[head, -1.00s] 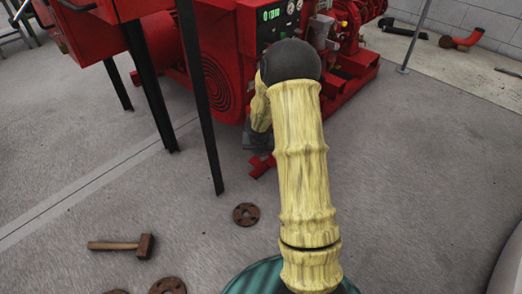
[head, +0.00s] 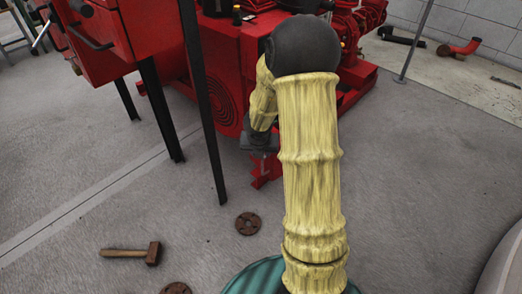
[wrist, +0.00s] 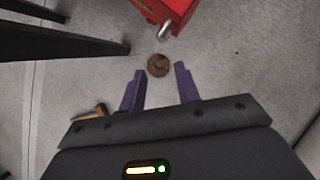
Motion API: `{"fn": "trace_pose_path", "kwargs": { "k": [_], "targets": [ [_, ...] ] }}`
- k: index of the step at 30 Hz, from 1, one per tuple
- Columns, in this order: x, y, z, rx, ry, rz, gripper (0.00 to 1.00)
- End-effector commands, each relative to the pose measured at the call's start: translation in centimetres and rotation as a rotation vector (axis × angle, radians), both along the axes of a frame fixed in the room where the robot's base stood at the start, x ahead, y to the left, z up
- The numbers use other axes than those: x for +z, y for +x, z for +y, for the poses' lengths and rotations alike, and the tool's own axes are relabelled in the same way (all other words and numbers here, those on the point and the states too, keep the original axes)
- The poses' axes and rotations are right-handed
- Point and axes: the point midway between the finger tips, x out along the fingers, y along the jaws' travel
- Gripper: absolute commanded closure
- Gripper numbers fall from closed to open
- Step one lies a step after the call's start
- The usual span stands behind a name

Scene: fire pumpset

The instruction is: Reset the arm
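My arm, in yellow ribbed sleeves with a dark elbow, rises through the middle of the head view and bends away at the elbow. My gripper hangs beyond it, over the floor near the red pumpset (head: 232,60); only its dark body shows there, and its fingers cannot be made out. In the wrist view, my gripper (wrist: 159,70) has its two purple fingers spread wide with nothing between them. A brown flanged disc (wrist: 158,65) on the floor shows beyond the fingertips, apart from them. A red part with a rounded metal end (wrist: 167,25) is just above the disc in that view.
A red cabinet (head: 105,35) on dark legs (head: 160,120) stands at left. A wooden hammer (head: 135,252) and rusty discs (head: 248,223) lie on the grey floor. A pale rounded object (head: 500,260) is at lower right. Floor right of my arm is clear.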

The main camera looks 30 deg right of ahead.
Motion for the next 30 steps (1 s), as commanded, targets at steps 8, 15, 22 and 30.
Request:
{"fn": "trace_pose_path", "kwargs": {
  "k": [8,15,22,30],
  "targets": [
    [0.2,-0.1,0.1,0.000,0.001,0.001,0.67],
    [0.2,-0.1,0.1,0.001,0.000,0.001,0.67],
    [2.1,0.1,1.1,0.182,-0.058,-0.004,0.67],
    [8.0,-0.7,5.3,0.917,-0.305,0.004,0.67]
  ]
}}
